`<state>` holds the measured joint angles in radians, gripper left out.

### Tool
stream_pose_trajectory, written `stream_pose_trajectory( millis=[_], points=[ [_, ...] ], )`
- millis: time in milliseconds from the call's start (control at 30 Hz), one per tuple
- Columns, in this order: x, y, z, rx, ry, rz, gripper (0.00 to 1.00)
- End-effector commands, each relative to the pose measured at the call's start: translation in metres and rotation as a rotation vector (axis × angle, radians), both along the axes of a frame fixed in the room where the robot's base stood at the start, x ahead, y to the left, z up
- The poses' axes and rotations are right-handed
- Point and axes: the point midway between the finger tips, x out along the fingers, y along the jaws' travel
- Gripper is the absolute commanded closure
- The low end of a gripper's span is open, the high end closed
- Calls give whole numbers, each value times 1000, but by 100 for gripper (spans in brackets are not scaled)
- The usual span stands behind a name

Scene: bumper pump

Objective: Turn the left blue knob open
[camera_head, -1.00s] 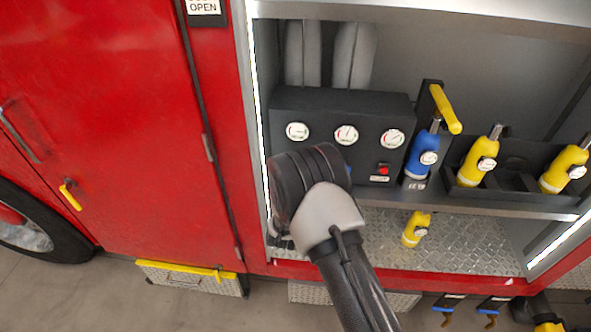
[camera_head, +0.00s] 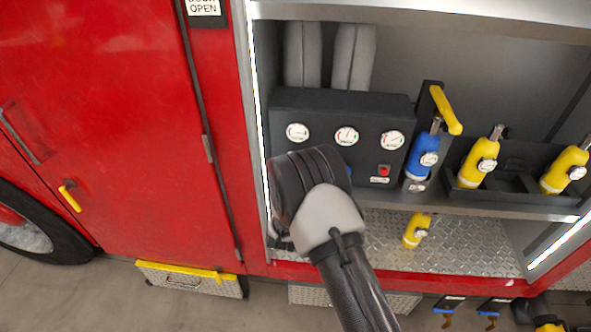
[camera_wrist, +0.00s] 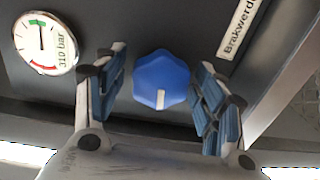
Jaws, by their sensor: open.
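A blue knob (camera_wrist: 160,80) with a white mark at its lower edge sits on the dark panel in the wrist view. My gripper (camera_wrist: 158,88) is open, with one blue-padded finger on each side of the knob and a gap to each. In the head view my wrist and arm cover the lower left of the gauge panel (camera_head: 320,104). Only a sliver of blue (camera_head: 348,169) shows beside my wrist there. My fingers are hidden in that view.
A gauge (camera_wrist: 44,43) is left of the knob. To the right on the shelf stand a blue nozzle (camera_head: 421,158), a yellow lever (camera_head: 446,108) and yellow nozzles (camera_head: 478,164). A red button (camera_head: 384,170) is on the panel. The compartment's left edge is close to my wrist.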

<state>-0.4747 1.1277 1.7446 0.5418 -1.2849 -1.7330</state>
Motion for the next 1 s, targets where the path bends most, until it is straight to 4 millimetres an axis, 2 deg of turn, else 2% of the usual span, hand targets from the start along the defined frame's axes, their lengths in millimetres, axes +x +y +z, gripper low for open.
stream_pose_trajectory(
  millis=[200, 333, 700, 833, 1000],
  points=[
    [-1, 0, 0, 0, -1, 0, 36],
    [-12, 2, 1, 1, 1, 1, 36],
    [-87, 5, 5, -2, 2, 4, 36],
    [-106, 6, 6, -1, 1, 3, 36],
    [-119, 6, 7, 0, 0, 1, 36]
  ],
)
